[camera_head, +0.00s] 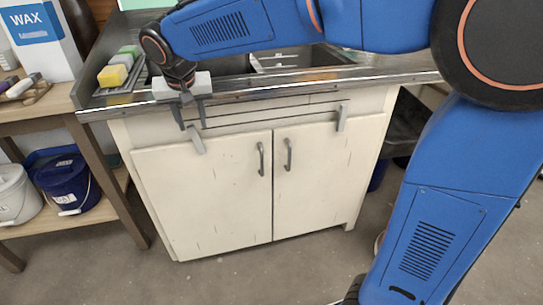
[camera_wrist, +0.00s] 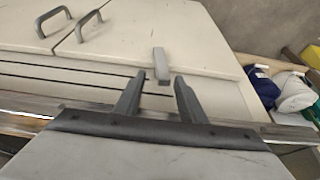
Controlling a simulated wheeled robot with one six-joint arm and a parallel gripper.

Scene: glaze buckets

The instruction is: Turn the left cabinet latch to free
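The left cabinet latch (camera_head: 197,140) is a small grey bar at the top of the left door (camera_head: 205,195). It is tilted, its lower end to the right, and overlaps the door's top edge. In the wrist view the latch (camera_wrist: 161,66) lies just beyond my fingertips, its near end between them with gaps showing on both sides. My gripper (camera_head: 191,127) is open in front of the cabinet's top, pointing down at the latch; its fingers also show in the wrist view (camera_wrist: 157,78). Whether a finger touches the latch I cannot tell. Both doors look shut.
The right latch (camera_head: 342,117) is nearly upright over the right door (camera_head: 325,180). Two grey handles (camera_head: 261,158) sit near the middle seam. The metal counter edge (camera_head: 270,92) runs above. A wooden shelf (camera_head: 30,125) with buckets (camera_head: 64,183) stands left. The floor in front is clear.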

